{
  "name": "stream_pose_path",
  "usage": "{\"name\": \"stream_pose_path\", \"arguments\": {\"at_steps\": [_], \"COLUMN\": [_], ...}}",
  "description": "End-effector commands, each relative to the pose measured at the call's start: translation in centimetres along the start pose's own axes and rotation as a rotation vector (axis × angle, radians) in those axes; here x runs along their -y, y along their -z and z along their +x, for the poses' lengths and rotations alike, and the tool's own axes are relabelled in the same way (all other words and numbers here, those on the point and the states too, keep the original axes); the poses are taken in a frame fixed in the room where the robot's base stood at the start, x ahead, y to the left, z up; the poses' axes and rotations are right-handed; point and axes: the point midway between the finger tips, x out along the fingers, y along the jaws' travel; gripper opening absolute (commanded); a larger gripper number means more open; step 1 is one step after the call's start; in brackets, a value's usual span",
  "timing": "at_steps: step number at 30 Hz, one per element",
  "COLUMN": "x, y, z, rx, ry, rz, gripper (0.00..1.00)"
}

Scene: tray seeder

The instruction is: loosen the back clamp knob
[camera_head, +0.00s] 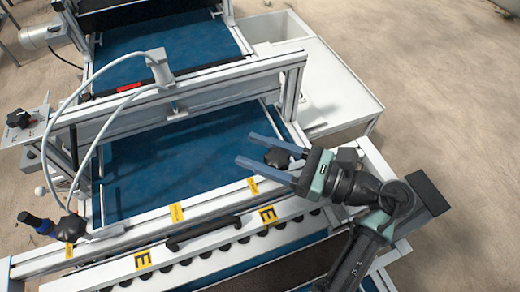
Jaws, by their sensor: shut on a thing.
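A black lobed clamp knob (278,158) sits at the right end of the seeder's near white rail, and I take it for the back clamp knob. My gripper (246,149) reaches in from the right with its two blue-grey fingers on either side of this knob, shut on it. The fingertips extend past the knob over the blue belt. The knob's shaft and its lower part are hidden by the fingers. A similar black knob (70,228) stands at the left end of the same rail, apart from my gripper.
A white crossbar frame (200,82) with a looping pale hose stands behind my gripper. A row bar with a black handle (203,232) lies in front. Another black knob (18,118) is on the left plate. A white bin (335,80) stands at the back right.

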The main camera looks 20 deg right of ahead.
Motion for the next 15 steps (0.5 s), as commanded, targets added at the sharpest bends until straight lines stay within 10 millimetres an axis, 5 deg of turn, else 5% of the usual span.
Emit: {"name": "stream_pose_path", "arguments": {"at_steps": [15], "x": [-0.37], "y": [0.18], "z": [0.04], "rx": [-0.002], "ry": [-0.086], "rz": [0.001], "gripper": [0.0]}}
